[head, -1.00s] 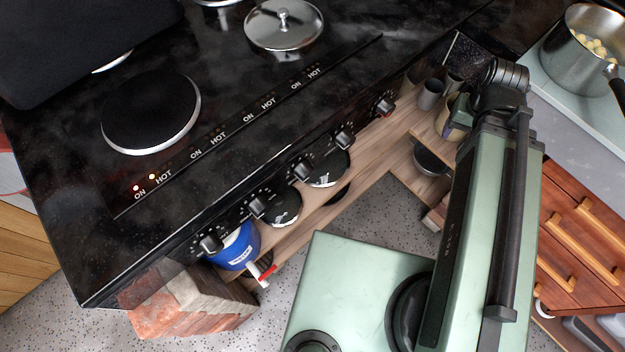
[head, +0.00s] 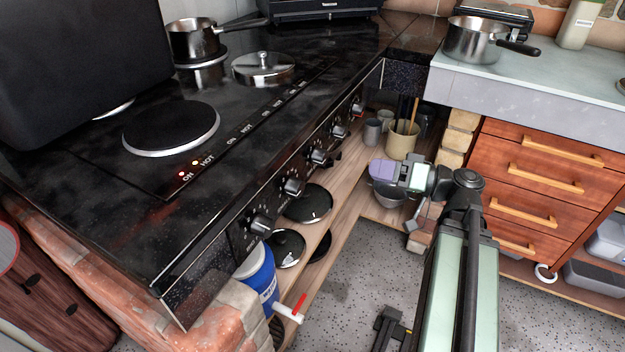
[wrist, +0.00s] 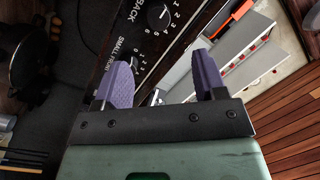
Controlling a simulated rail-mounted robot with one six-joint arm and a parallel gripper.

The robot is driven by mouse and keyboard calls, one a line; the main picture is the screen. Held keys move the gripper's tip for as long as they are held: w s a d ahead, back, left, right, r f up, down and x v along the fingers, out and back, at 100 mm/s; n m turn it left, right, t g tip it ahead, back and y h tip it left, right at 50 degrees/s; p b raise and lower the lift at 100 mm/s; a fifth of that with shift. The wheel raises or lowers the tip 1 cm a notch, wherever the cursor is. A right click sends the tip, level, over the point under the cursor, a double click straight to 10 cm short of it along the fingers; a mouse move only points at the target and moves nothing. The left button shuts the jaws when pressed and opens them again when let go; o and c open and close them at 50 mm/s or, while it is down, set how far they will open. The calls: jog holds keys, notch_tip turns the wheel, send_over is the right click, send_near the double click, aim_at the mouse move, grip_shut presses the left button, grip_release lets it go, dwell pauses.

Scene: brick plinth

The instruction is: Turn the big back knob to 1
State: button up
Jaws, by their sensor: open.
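The stove's front panel carries a row of black knobs (head: 293,187). A second knob beside "SMALL FRONT" is partly hidden behind my left finger. My gripper (head: 382,171) has purple finger pads and stands apart from the panel, to the right of the knobs in the head view. In the wrist view, my gripper (wrist: 163,78) is open, with nothing held between its fingers.
A blue container (head: 256,275) with a red-handled tap stands below the nearest knob. Pan lids (head: 308,203) and cups (head: 372,132) sit on the wooden shelf under the panel. Drawers (head: 545,185) stand at right. The speckled floor between is open.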

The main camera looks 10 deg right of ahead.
aim_at(326, 159)
jog(key=x, duration=1.1)
jog(key=shift+d, duration=0.1)
jog(key=c, duration=0.9)
jog(key=shift+f+m+t+y+b, duration=0.15)
jog(key=shift+m+b, duration=0.25)
jog(key=shift+m, duration=1.05)
jog(key=shift+r+m+t+y+b, duration=0.15)
jog(key=shift+m+b, duration=0.2)
jog(key=shift+m, duration=1.1)
jog(key=shift+f, duration=0.1)
